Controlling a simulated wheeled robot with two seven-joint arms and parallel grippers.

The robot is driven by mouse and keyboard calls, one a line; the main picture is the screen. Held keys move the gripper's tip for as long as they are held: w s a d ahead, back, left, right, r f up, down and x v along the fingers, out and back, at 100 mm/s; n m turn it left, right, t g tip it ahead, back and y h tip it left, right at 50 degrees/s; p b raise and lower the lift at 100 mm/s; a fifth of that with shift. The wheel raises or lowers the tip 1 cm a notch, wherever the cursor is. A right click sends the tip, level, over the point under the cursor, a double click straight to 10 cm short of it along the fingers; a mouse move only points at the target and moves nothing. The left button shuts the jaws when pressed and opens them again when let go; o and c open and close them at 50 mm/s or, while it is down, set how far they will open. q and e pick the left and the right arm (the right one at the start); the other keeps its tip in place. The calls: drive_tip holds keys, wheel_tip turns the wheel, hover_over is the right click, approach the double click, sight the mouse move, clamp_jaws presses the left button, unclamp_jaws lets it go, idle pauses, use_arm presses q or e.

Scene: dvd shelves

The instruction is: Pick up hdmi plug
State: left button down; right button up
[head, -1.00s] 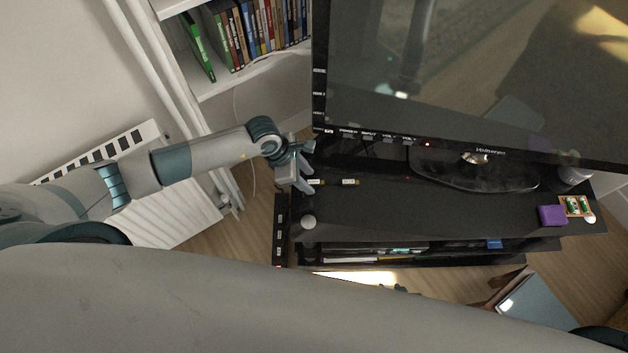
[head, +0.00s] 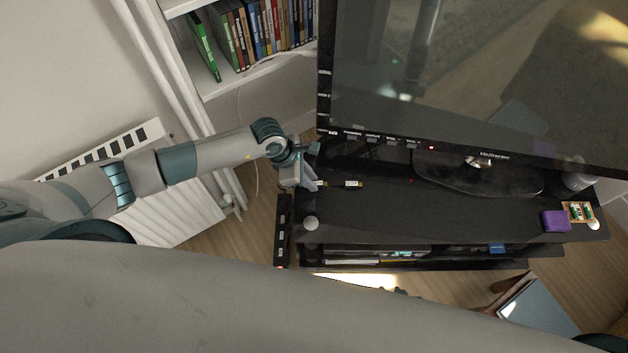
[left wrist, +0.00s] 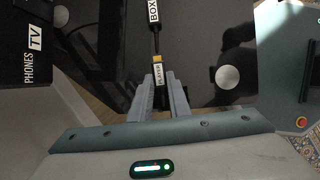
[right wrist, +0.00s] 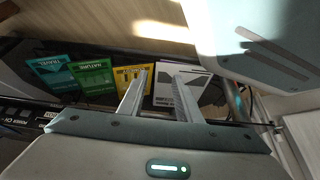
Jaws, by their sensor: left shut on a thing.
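Two black cable plugs with white labels lie in line on the black TV stand. The nearer plug, labelled PLAYER (left wrist: 159,76), has a yellow band and sits between the fingers of my left gripper (left wrist: 162,84). My left gripper is shut on it at the stand's left end, also seen in the head view (head: 308,185). The other plug, labelled BOX (left wrist: 153,11), lies just beyond; it also shows in the head view (head: 353,184). My right gripper (right wrist: 164,78) is open in the right wrist view, in front of several disc cases (right wrist: 93,76), and is out of the head view.
A large TV (head: 470,80) stands at the back of the stand (head: 430,215). A purple item (head: 556,221) and a battery tray (head: 577,212) are at the right. A white radiator (head: 160,215) is at left.

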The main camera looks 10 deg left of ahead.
use_arm(q)
drive_tip(key=shift+r, duration=0.1)
